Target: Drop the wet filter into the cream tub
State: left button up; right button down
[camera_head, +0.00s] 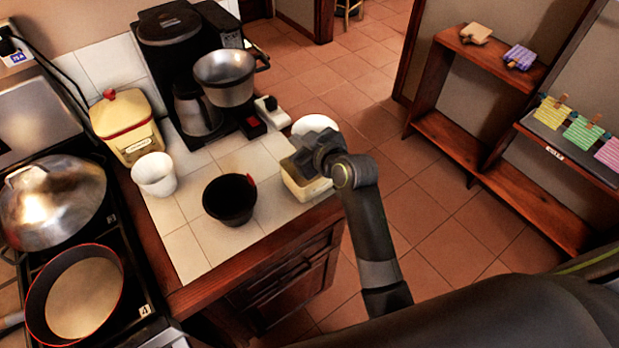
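A black cone-shaped basket (230,209) with a small red tab stands on the white tiled counter. Its inside is dark, and I cannot make out a separate wet filter there. A small cream tub (297,190) stands at the counter's right edge, partly hidden by my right gripper (303,160). The gripper is over the tub's back part, with its arm coming in from the lower right. I cannot tell whether its fingers are apart or hold anything, nor whether it touches the tub. My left gripper is not in view.
A coffee maker (172,45) with a metal bowl (225,77) stands behind. A white round thing (316,124) is beyond my gripper. The front tiles are clear.

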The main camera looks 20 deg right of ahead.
jog(key=c, duration=1.6)
grip_release()
jog(key=v, duration=1.7)
jog(key=shift+s+r, duration=0.15)
jog(key=shift+s, duration=0.1)
jog(key=shift+w+d, duration=0.1)
